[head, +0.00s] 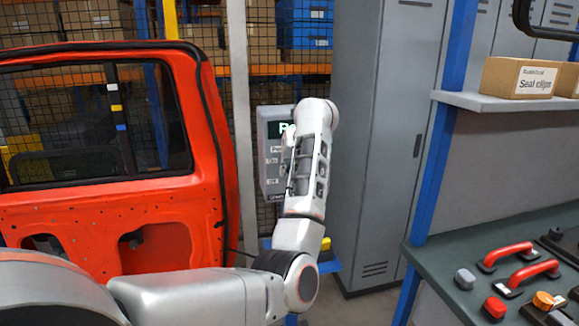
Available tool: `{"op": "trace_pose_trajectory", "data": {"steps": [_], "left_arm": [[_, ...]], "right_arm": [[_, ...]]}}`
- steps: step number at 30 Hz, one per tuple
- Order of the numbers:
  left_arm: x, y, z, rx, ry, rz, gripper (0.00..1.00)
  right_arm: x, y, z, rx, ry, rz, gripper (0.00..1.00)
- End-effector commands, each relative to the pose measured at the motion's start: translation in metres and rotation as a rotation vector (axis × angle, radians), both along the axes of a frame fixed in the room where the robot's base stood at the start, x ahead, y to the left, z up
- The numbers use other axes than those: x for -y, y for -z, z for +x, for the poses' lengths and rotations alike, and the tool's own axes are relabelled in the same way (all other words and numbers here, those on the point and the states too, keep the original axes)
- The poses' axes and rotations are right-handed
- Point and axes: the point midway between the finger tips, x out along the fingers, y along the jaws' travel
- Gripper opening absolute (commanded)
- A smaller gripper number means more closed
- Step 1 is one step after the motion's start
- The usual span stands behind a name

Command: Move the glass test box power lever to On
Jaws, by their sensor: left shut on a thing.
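The glass test box (270,185) is a grey box mounted on a pale post behind the red door. It has a dark green sign, mostly covered, and small white labels down its front. My left arm comes in from the lower left, rises in front of the box and covers its right side. My left gripper (289,139) is at the box's front, mostly hidden by my own wrist, and is shut on the power lever. The lever itself is hidden, so its position cannot be told. My right gripper is not in view.
A red vehicle door (160,230) stands close on the left. A tall grey locker (385,130) stands right of the box. A bench (480,255) with red handles and buttons is at lower right. A carton of seal clips (519,77) sits on a shelf.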

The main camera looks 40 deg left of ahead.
Motion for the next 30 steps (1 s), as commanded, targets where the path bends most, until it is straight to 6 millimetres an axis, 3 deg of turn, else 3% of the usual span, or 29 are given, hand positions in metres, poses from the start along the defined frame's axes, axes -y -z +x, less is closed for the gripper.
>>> {"op": "trace_pose_trajectory", "data": {"steps": [12, 13, 15, 25, 30], "left_arm": [[0.000, -0.001, 0.000, -0.002, 0.000, -0.003, 0.00], [0.000, -0.001, 0.000, -0.002, 0.000, -0.003, 0.23], [0.000, -0.001, 0.000, -0.002, 0.000, -0.003, 0.34], [0.000, -0.002, 0.000, -0.002, 0.000, -0.003, 0.34], [0.008, -0.012, -0.004, 0.000, 0.001, -0.003, 0.34]], "right_arm": [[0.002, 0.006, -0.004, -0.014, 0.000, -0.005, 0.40], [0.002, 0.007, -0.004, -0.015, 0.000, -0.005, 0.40], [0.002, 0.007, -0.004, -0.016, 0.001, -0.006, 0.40], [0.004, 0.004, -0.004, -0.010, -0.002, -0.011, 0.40], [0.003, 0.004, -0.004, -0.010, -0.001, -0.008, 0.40]]}}
